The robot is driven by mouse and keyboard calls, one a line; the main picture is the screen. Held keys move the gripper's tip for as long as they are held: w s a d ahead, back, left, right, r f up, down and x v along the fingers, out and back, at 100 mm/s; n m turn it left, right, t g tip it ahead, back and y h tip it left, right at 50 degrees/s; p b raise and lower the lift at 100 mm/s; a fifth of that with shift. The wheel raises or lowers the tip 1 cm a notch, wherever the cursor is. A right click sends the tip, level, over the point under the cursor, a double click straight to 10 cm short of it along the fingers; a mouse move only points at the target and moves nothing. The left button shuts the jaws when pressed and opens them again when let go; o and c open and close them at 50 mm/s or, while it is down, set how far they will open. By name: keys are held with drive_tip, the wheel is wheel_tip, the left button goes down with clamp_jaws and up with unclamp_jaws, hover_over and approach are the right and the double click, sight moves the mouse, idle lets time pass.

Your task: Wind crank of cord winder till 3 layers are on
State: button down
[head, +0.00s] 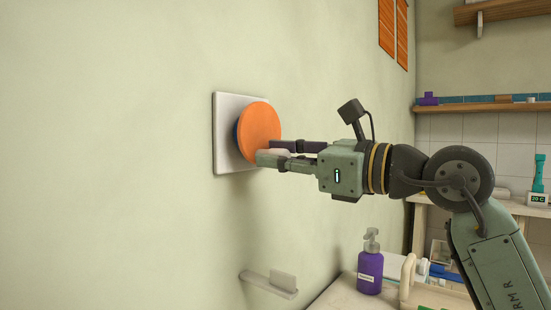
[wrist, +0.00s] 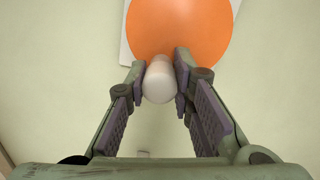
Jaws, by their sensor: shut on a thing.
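The cord winder is on the wall, with a white square backplate (head: 226,143) and an orange round disc (head: 262,125) in front. The orange disc (wrist: 180,30) fills the top of the wrist view. A pale rounded crank knob (wrist: 158,82) sticks out at the disc's lower edge. My gripper (head: 268,152) is at the disc's lower right, and its two fingers (wrist: 161,80) are shut on the knob, one on each side.
A small white wall ledge (head: 268,285) sits below the winder. A purple pump bottle (head: 369,268) stands on the counter at lower right. A wooden shelf (head: 490,107) is on the far wall. The wall left of the winder is bare.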

sight(277, 134)
drive_tip(key=w+d+r+n+p, duration=0.1)
drive_tip(key=n, duration=0.5)
drive_tip(key=w+d+r+n+p, duration=0.1)
drive_tip(key=n, duration=0.6)
drive_tip(key=w+r+n+h+p, duration=0.1)
drive_tip(key=n+p, duration=0.1)
drive_tip(key=n, duration=0.5)
drive_tip(key=shift+w+d+r, duration=0.35)
drive_tip(key=shift+w+d, duration=0.05)
drive_tip(key=shift+n, duration=0.3)
drive_tip(key=c, duration=1.4)
unclamp_jaws()
drive_tip(key=shift+o, duration=0.2)
